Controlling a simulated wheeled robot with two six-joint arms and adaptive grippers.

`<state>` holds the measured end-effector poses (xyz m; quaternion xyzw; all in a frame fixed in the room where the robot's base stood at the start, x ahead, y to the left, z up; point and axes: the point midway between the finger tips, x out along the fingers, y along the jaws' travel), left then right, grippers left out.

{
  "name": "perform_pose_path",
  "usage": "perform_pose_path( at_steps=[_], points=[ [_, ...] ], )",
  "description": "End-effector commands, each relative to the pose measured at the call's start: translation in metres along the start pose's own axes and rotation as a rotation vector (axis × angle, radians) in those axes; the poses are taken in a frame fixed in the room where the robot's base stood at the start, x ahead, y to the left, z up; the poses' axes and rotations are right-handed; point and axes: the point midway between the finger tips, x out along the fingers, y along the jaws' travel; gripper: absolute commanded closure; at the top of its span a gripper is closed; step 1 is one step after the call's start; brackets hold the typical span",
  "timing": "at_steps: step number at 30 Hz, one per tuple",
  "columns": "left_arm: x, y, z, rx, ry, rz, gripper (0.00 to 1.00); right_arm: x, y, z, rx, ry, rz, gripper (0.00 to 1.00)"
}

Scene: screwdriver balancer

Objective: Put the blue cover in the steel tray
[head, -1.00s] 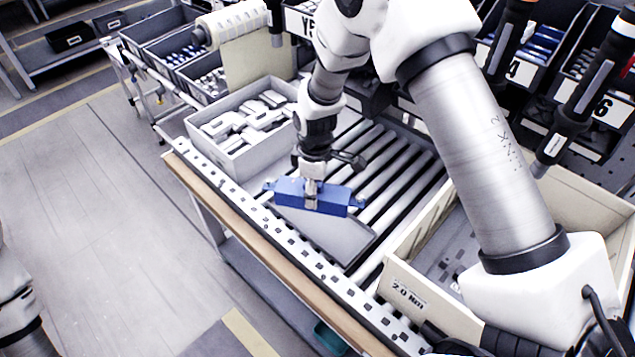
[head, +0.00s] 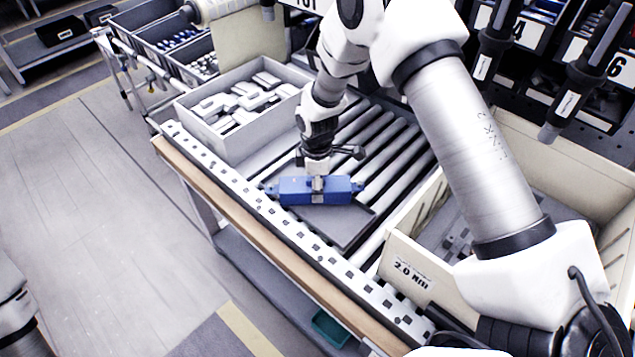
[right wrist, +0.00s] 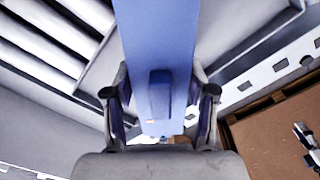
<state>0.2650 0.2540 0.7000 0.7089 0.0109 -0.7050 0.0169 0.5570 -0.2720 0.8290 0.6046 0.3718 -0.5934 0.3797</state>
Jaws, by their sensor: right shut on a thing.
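The blue cover (head: 296,190) is a long blue block with small lugs at its ends. My right gripper (head: 317,186) is shut across its middle, from above. The right wrist view shows the cover (right wrist: 158,40) between the two fingers (right wrist: 160,115). The grey steel tray (head: 345,232) lies flat on the roller conveyor, and the cover is over its far part in the head view. Whether the cover touches the tray or hangs just above it, I cannot tell. The cover and gripper hide part of the tray. My left gripper is out of view.
A grey bin (head: 232,145) of pale parts stands behind and left of the tray. A beige bin (head: 405,270) marked 2.0 Nm stands to the right. A perforated rail (head: 285,225) runs along the near edge. Screwdrivers (head: 568,100) hang at upper right. Rollers (head: 400,165) lie bare behind.

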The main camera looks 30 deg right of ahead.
Motion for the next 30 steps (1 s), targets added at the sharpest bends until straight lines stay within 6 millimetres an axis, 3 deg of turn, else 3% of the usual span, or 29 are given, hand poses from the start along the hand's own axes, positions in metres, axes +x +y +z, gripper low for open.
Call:
perform_pose_path(
  at_steps=[4, 5, 7, 20, 30],
  points=[
    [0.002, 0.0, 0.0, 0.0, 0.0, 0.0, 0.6, 0.008, -0.007, 0.003, 0.0, -0.009, -0.02, 1.0],
    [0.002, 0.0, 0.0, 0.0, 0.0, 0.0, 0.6, 0.008, -0.007, 0.003, 0.0, -0.009, -0.021, 0.41],
    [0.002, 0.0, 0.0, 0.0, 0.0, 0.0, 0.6, 0.008, -0.007, 0.003, 0.0, -0.009, -0.02, 0.16],
    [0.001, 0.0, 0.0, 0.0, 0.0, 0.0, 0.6, -0.004, -0.004, 0.002, 0.0, -0.005, -0.012, 0.15],
    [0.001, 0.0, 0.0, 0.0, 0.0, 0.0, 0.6, -0.083, -0.003, 0.001, 0.0, -0.005, -0.011, 0.15]
  ],
)
